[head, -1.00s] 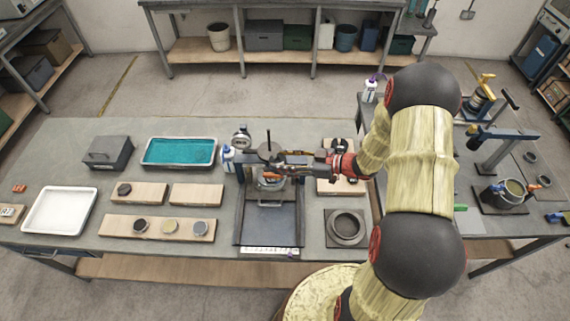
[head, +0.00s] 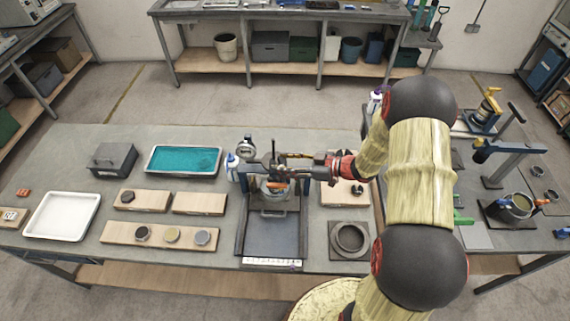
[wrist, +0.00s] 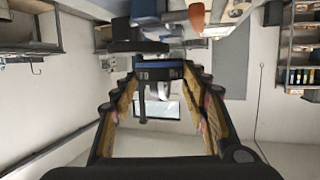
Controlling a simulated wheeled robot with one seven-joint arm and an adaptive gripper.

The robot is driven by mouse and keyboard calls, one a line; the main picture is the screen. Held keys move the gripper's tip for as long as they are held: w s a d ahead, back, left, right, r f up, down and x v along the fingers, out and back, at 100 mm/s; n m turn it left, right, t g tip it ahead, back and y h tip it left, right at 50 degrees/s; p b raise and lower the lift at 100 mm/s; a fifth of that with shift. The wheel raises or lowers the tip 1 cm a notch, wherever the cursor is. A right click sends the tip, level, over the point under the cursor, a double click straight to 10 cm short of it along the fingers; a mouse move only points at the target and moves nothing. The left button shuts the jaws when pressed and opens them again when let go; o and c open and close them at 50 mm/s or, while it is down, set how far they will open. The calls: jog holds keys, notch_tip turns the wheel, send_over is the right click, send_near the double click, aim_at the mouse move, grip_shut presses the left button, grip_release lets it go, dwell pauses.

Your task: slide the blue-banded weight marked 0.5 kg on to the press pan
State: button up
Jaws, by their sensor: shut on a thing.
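My gripper (head: 283,168) reaches in from the right at the top of the press (head: 243,222), above its frame. In the wrist view the jaws are shut on a dark weight with a blue band (wrist: 158,73), held at the fingertips. Pale marks on its band are only partly readable. A dark flat disc (wrist: 138,47) lies just beyond the weight there; I cannot tell whether it is the press pan or whether they touch. In the head view the weight cannot be made out clearly among the dark parts of the press and gripper.
Left of the press are wooden boards (head: 115,238) with several discs, a teal-filled tray (head: 184,160), a white tray (head: 62,215) and a grey box (head: 112,158). A bottle (head: 232,166) and a dial gauge (head: 245,146) stand close by the press. A ring mould (head: 350,238) sits at right.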

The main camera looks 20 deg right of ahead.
jog(key=shift+w+a, duration=0.1)
jog(key=shift+w, duration=2)
dwell(0.7)
jog(key=shift+f, duration=0.35)
dwell(0.7)
jog(key=o, duration=1.4)
jog(key=shift+o, duration=0.2)
jog(key=shift+s, duration=0.1)
jog(key=p+v, duration=0.2)
jog(key=v, duration=0.5)
jog(key=shift+p, duration=0.35)
